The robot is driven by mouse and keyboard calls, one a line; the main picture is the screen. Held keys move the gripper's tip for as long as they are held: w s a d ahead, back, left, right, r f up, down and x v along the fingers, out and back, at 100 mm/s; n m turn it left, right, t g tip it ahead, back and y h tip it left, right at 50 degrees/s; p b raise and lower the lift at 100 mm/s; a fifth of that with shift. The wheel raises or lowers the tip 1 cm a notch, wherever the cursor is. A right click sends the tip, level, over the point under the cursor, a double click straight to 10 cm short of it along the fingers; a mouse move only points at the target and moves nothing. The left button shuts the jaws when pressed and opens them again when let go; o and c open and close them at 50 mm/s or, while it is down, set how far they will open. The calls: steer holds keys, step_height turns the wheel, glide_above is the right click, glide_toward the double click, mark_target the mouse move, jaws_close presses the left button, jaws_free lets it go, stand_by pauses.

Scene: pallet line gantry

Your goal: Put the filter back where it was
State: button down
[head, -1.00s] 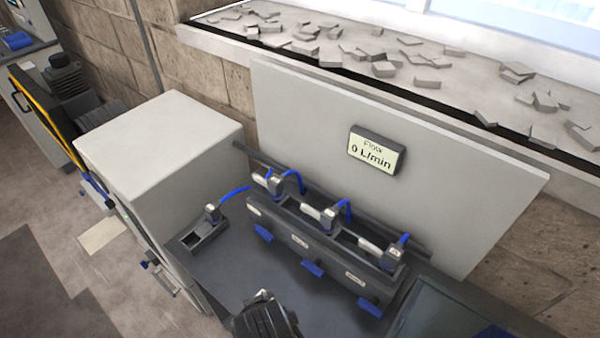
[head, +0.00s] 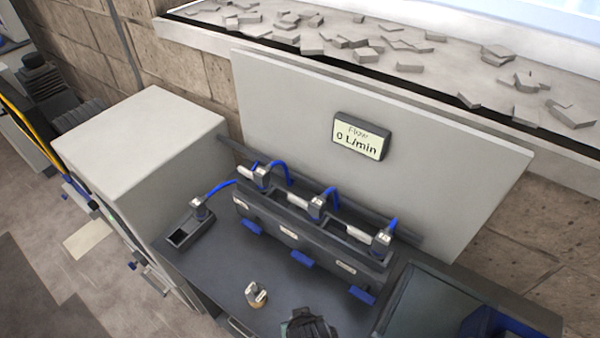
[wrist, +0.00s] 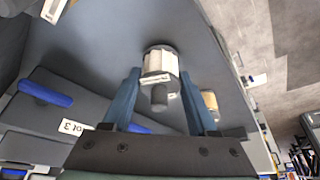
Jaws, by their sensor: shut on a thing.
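My gripper (wrist: 160,78) is shut on a filter (wrist: 159,58), a pale cylinder with a dark stub, between its blue fingers in the wrist view. In the head view only a dark part of my arm shows at the bottom edge, and the held filter is hidden. A second small cylinder with a tan body (head: 256,293) stands apart on the bench; it also seems to show in the wrist view (wrist: 210,103). The dark manifold (head: 310,252) has labelled slots and blue levers (head: 303,259). A "…ot 3" label (wrist: 72,125) shows in the wrist view.
Blue hoses with grey connectors (head: 318,206) run along the manifold. Another connector (head: 198,206) sits at a small holder (head: 181,237) on the left. The display (head: 361,136) reads 0 L/min. A dark tray (head: 430,300) lies right; a pale cabinet (head: 140,133) stands left.

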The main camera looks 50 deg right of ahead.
steer(key=shift+f, duration=0.2)
steer(key=shift+f, duration=0.15)
steer(key=shift+c, duration=0.9)
jaws_free()
steer(key=v, duration=1.2)
steer(key=shift+r+p, duration=0.25)
steer(key=shift+p, duration=0.05)
